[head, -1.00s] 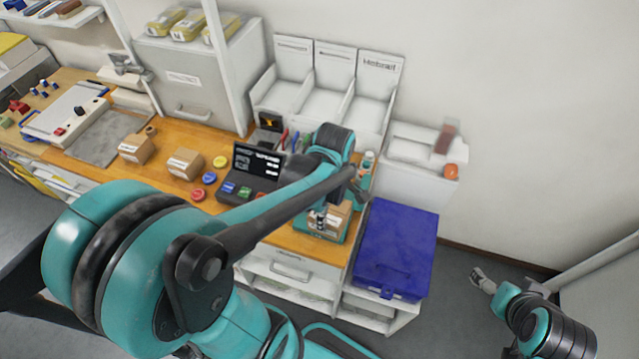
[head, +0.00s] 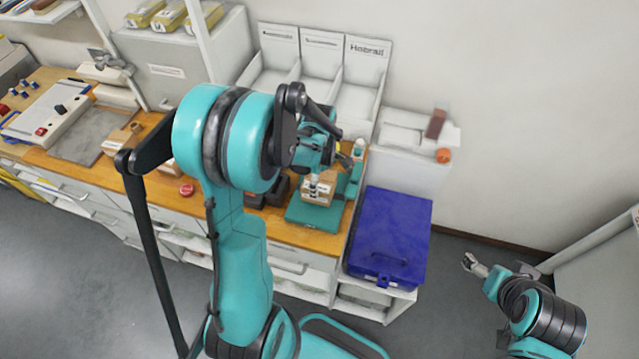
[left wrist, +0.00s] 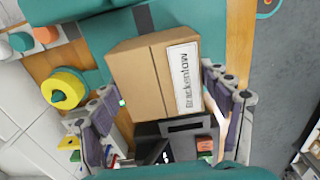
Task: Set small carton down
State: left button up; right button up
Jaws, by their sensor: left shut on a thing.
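The small carton (head: 317,191) is a brown box with a white label, over the teal platform (head: 312,216) at the right end of the wooden counter. In the left wrist view the carton (left wrist: 142,78) shows large, its label reading "Brackenlow". My left gripper (head: 315,181) is shut on the carton, with a finger on each side of it. I cannot tell whether its underside touches the platform. My right gripper (head: 468,263) is empty, apart from the counter, over the floor at the right; its fingers look spread.
A blue crate (head: 390,238) stands right of the platform. White bins (head: 305,62) stand behind. A small white-topped bottle (head: 359,150) is close to the left gripper. A yellow round item (left wrist: 65,88) and a dark device (left wrist: 185,135) are near the carton. My left arm hides much of the counter.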

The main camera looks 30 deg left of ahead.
pick_arm(q)
jog(key=shift+w+f, duration=0.1)
jog(key=shift+f, duration=0.65)
jog(key=shift+r, duration=0.1)
jog(key=shift+f+b, duration=0.25)
jog(key=shift+b, duration=0.05)
jog(key=o, duration=1.4)
jog(key=shift+r, duration=0.1)
jog(key=shift+c, duration=0.2)
